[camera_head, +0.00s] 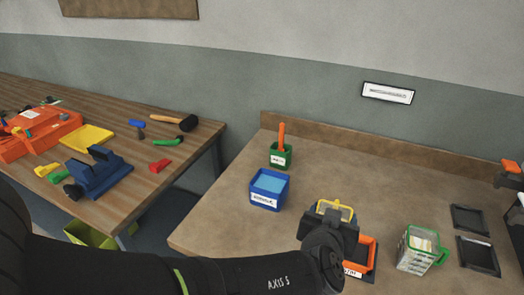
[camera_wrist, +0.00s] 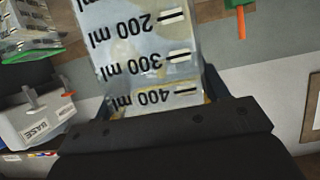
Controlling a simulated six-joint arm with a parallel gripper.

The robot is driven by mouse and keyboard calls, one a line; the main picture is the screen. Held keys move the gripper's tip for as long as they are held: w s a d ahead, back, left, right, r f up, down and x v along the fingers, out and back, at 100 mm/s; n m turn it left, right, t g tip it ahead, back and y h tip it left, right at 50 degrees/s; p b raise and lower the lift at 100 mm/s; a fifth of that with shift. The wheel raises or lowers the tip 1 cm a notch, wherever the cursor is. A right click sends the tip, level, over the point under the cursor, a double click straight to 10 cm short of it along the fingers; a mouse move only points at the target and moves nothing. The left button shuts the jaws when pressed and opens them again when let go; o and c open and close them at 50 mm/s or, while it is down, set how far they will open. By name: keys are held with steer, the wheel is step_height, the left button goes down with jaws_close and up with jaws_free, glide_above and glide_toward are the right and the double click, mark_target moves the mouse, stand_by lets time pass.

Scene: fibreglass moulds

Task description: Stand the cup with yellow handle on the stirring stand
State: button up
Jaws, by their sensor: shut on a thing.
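My gripper (camera_head: 332,220) is shut on the cup with the yellow handle (camera_head: 335,206), at the front middle of the right-hand table in the head view. The arm hides most of the cup there. In the wrist view the clear cup (camera_wrist: 145,65) fills the space between the fingers, its ml markings upside down in the picture. Pale contents show through its wall. I cannot tell for sure which thing is the stirring stand; several flat black square pads (camera_head: 469,219) lie at the right.
A clear cup with a green handle (camera_head: 418,250) and an orange-rimmed container (camera_head: 366,250) stand close to my gripper. A blue box (camera_head: 268,190) and a green pot with an orange stick (camera_head: 281,154) stand behind. A white box marked BASE (camera_wrist: 38,122) shows in the wrist view.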

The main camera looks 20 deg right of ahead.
steer(key=shift+s+d+r, duration=0.2)
steer(key=shift+s+r, duration=0.25)
steer(key=shift+s, duration=0.2)
steer(key=shift+s+d+r, duration=0.15)
steer(key=shift+s+r, duration=0.25)
steer(key=shift+s, duration=0.55)
steer(key=s+d+f, duration=0.1)
steer(key=s+f, duration=0.4)
steer(key=f, duration=0.2)
steer(key=shift+s+d, duration=0.2)
steer(key=shift+s, duration=0.1)
steer(key=shift+f, duration=0.1)
steer(key=r+x, duration=0.2)
steer(key=x, duration=0.9)
steer(key=shift+w+d, duration=0.3)
steer(key=shift+f, duration=0.4)
steer(key=o, duration=1.4)
